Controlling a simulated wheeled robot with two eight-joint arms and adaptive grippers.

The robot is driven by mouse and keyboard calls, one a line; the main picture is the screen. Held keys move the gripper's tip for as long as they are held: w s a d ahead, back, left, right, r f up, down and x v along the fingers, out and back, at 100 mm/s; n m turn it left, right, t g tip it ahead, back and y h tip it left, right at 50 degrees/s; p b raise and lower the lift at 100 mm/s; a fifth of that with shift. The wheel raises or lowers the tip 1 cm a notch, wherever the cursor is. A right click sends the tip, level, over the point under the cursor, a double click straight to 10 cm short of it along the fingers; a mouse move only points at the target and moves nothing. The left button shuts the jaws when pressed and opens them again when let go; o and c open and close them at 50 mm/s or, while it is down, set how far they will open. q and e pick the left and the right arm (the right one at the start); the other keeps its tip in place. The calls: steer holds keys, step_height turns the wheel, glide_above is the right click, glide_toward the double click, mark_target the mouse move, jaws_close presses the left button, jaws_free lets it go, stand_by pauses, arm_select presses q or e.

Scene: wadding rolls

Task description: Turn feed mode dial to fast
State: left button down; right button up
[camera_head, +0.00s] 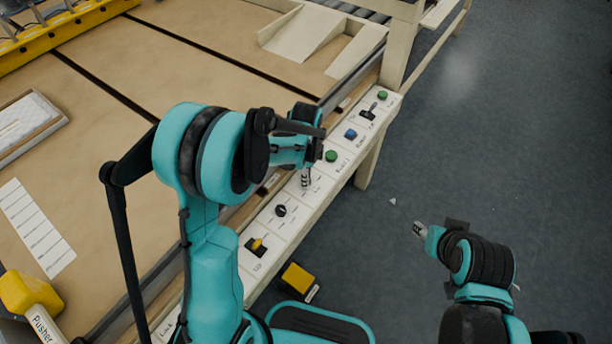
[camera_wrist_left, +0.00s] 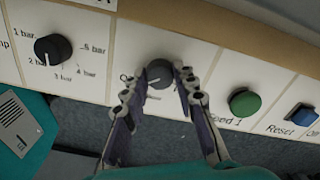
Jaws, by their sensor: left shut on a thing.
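In the left wrist view, a dark round dial (camera_wrist_left: 160,73) with a pale pointer mark sits on the white control panel (camera_wrist_left: 215,70), between the pressure dial and a green button. Its label is mostly covered by my fingers. My left gripper (camera_wrist_left: 161,84) is shut on this dial, one finger on each side. In the head view, my left gripper (camera_head: 305,178) points down at the panel strip, and the dial is hidden there. My right gripper (camera_head: 419,229) hangs over the floor, away from the panel; its finger state is unclear.
A pressure dial (camera_wrist_left: 53,50) marked in bar is left of the held dial. A green Feed 1 button (camera_wrist_left: 244,102) and a blue Reset button (camera_wrist_left: 300,116) are to its right. A yellow switch (camera_head: 257,244) sits nearer on the strip. A yellow pedal (camera_head: 298,278) lies below.

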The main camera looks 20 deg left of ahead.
arm_select(q)
steer(key=n, duration=1.7)
steer(key=shift+n, duration=0.3)
steer(key=n, duration=0.5)
steer(key=shift+n, duration=0.4)
steer(key=c, duration=1.2)
jaws_free()
